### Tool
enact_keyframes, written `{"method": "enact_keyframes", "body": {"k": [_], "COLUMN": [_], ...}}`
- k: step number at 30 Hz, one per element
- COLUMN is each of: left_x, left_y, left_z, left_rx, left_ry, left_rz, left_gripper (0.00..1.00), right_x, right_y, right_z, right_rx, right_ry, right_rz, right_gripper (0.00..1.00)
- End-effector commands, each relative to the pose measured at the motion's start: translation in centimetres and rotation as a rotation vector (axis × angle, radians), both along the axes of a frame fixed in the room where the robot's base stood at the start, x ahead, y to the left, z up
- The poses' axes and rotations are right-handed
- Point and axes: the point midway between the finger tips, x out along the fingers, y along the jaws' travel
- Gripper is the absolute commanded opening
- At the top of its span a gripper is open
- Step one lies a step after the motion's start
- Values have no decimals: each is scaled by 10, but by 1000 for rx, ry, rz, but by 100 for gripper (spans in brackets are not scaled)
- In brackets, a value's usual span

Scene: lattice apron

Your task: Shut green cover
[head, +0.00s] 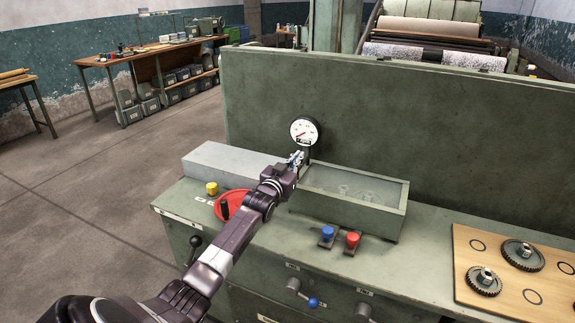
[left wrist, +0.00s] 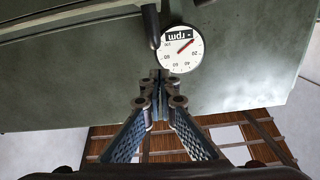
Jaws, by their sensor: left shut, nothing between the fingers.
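A green box-like housing (head: 393,220) stands on the machine top, right of my left gripper. Faint shapes show inside it; I cannot tell whether it is the green cover or whether its top is open or glazed. My left gripper (head: 297,158) is shut and empty, at the housing's left end, just below a round dial gauge (head: 304,130). In the left wrist view the closed fingertips (left wrist: 158,80) point at the green back panel (left wrist: 90,85), close under the gauge (left wrist: 180,46). My arm hides part of the machine top. My right gripper is out of view.
A grey block (head: 225,163) lies left of the gripper. A wooden gear board (head: 515,268) is at right. The tall panel (head: 430,130) blocks the back.

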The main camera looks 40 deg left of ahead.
Motion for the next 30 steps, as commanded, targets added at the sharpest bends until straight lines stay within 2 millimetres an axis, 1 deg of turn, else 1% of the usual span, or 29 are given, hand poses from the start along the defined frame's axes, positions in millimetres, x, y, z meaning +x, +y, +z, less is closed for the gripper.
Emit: {"method": "enact_keyframes", "body": {"k": [1, 2, 12, 16, 21, 30], "left_x": [-5, -11, -64, -80, -93, -96], "left_y": [-3, -4, -19, -24, -27, -29], "left_z": [2, 0, 4, 4, 6, 5], "left_rx": [0, 0, 3, 2, 3, 2], "left_ry": [1, 0, -7, -8, -11, -4], "left_rz": [-2, -2, -2, -1, -1, -2], "left_gripper": [0, 0, 0, 0, 0, 0], "right_x": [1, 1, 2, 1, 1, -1], "right_y": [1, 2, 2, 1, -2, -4], "right_z": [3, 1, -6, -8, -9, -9], "right_rx": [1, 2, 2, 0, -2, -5], "right_ry": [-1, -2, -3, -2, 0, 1], "right_rz": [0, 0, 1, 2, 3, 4], "right_gripper": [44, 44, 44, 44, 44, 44]}}
